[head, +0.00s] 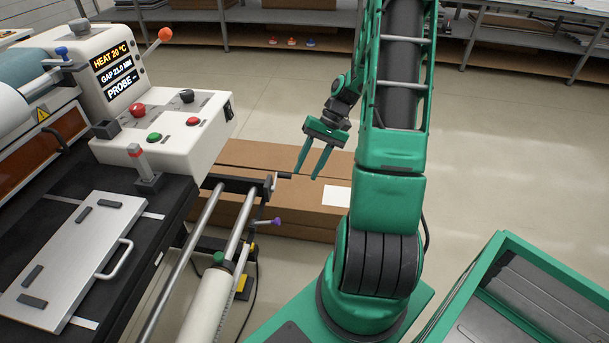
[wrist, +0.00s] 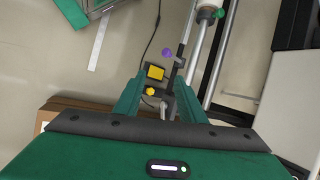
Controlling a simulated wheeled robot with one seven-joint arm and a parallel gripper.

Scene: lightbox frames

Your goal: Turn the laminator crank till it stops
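The laminator's (head: 165,115) white control box stands at the left of the head view. A small metal crank with a black handle (head: 284,175) sits at the near end of its roller frame, just left of my fingertips. My gripper (head: 306,175) is green, points down, and is open and empty. In the wrist view, my gripper (wrist: 158,82) has its two fingers apart, with the crank (wrist: 169,100) showing between them. I cannot tell whether the handle touches a finger. An orange-knobbed lever (head: 165,35) sticks out from the control box's side; which one the task calls the crank is not certain.
A purple knob (head: 276,221) sits below the crank, with a yellow block (wrist: 155,72) nearby. Cardboard boxes (head: 250,157) lie behind the crank. A metal plate (head: 75,255) lies on the laminator bed. A green bin (head: 500,245) is at right.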

